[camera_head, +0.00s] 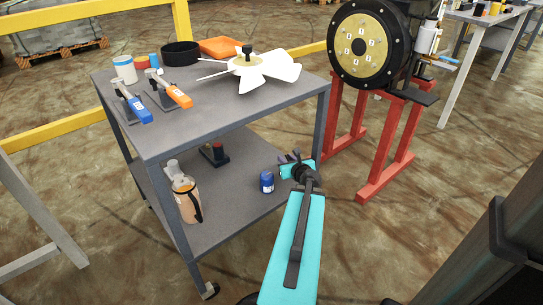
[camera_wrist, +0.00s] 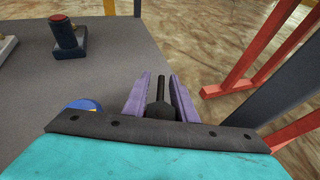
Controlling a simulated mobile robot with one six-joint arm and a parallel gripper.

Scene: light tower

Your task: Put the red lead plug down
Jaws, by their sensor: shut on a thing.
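My gripper (camera_wrist: 160,98) has purple fingers shut on a black, rod-like thing (camera_wrist: 159,88) that points ahead between them. No red shows on this held piece, so its color does not confirm it as the red lead plug. In the head view, my gripper (camera_head: 291,160) is at the right side of the cart's lower shelf (camera_head: 232,190), right of a blue jar (camera_head: 267,182). In the wrist view, the shelf (camera_wrist: 100,65) spreads below and left of the fingers. Whether the held thing touches the shelf cannot be told.
A dark block with a red top (camera_head: 215,153) stands farther back on the shelf; a tan jug (camera_head: 186,200) stands left. The cart's right front leg (camera_head: 321,125) rises close to my gripper. A red stand (camera_head: 389,150) is right. The shelf's middle is clear.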

